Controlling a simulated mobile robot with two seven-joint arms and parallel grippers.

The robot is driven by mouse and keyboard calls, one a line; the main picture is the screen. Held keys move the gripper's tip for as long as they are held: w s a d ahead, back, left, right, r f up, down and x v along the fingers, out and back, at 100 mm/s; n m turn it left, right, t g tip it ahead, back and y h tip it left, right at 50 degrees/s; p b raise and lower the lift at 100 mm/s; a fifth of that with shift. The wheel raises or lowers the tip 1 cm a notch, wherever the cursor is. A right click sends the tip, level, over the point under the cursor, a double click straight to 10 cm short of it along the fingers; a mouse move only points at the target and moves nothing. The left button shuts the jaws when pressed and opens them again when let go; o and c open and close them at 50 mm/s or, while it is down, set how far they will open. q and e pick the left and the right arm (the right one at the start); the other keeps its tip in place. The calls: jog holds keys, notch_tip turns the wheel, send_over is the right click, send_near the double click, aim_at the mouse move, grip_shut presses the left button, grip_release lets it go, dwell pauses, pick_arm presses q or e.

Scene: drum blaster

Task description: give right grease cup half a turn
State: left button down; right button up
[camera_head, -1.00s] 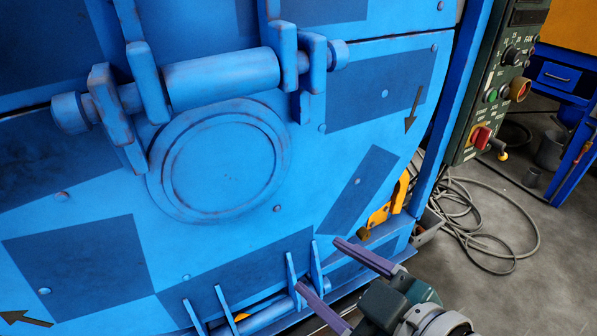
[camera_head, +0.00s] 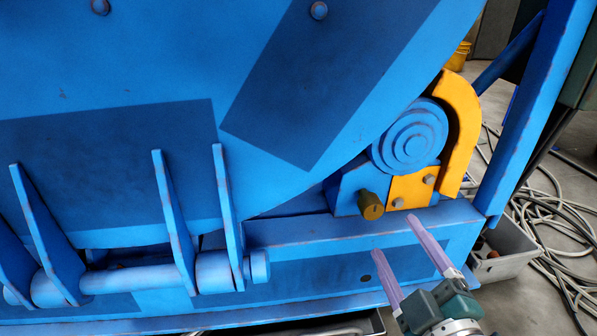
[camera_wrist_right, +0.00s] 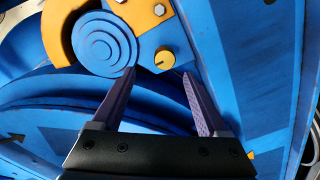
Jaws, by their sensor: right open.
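The right grease cup is a small dark-yellow knurled cap (camera_head: 371,205) on the blue bearing block (camera_head: 349,187), left of the orange bracket. In the right wrist view the cup (camera_wrist_right: 164,60) shows its round face with a dark notch, just beyond the fingertips and between them in the picture. My right gripper (camera_head: 395,236) is open and empty, with purple fingers pointing up toward the cup. Its fingers also show in the right wrist view (camera_wrist_right: 158,74). A gap seems to remain between fingertips and cup. My left gripper is not in view.
The round blue bearing cap (camera_head: 410,141) and the curved orange guard (camera_head: 462,125) stand close to the cup. A blue ledge (camera_head: 340,248) runs below it. A grey bin (camera_head: 507,250) and loose cables (camera_head: 560,255) lie on the floor at right.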

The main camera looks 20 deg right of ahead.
aim_at(374, 213)
jog(key=w+b, duration=0.1)
jog(key=w, duration=0.1)
jog(key=w+b, duration=0.1)
jog(key=w+f+b, duration=0.1)
jog(key=w, duration=0.1)
jog(key=shift+w, duration=0.35)
jog(key=b+x, duration=0.1)
jog(key=x, duration=0.1)
jog(key=b+x, duration=0.1)
jog(key=shift+w+d+r, duration=0.15)
jog(key=shift+w+d, duration=0.2)
jog(key=shift+d, duration=0.05)
jog(key=shift+w, duration=0.3)
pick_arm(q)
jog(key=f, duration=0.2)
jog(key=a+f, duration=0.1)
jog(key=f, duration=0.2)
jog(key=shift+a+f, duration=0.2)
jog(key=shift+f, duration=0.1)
pick_arm(e)
jog(key=shift+r, duration=0.1)
jog(key=c, duration=0.4)
grip_shut()
